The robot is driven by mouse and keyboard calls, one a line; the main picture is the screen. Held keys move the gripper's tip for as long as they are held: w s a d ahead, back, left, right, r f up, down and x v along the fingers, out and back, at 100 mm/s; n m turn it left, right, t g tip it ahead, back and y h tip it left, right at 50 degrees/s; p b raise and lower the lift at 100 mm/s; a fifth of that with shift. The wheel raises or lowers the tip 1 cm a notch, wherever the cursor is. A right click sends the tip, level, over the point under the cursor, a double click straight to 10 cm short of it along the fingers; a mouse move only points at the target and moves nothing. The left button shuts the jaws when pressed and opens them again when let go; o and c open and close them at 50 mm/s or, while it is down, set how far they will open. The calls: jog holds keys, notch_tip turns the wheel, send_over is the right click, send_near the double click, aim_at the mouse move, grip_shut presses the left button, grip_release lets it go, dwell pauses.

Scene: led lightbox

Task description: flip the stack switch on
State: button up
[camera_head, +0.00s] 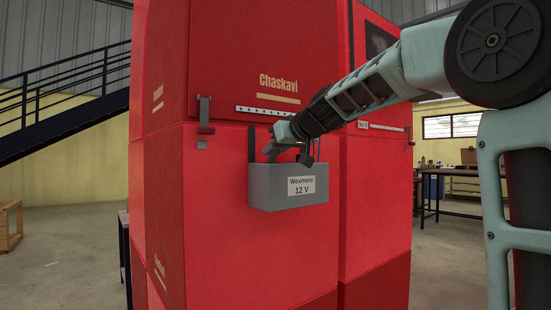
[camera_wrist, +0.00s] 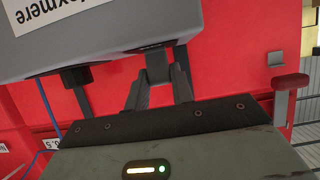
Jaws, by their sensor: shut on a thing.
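A grey box (camera_head: 287,190) labelled "Wexmere 12 V" sits on the front of the red stack (camera_head: 220,230). My gripper (camera_head: 276,150) is at the box's top edge, reaching in from the upper right. In the wrist view, its two dark fingers close on a dark grey piece (camera_wrist: 157,67) against the edge of the grey box (camera_wrist: 110,35). The fingers hide part of this piece. I cannot tell from its shape whether it is the switch lever or which way it is set.
A grey bracket with a red handle (camera_head: 205,129) is on the stack left of the grey box; it also shows in the wrist view (camera_wrist: 290,82). A dark upright post (camera_head: 252,145) stands by the box's top left. A workbench (camera_head: 455,172) is behind, right.

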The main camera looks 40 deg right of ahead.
dwell(0.4)
jog(key=o, duration=1)
jog(key=shift+b+v, duration=3.8)
jog(key=shift+v, duration=4.9)
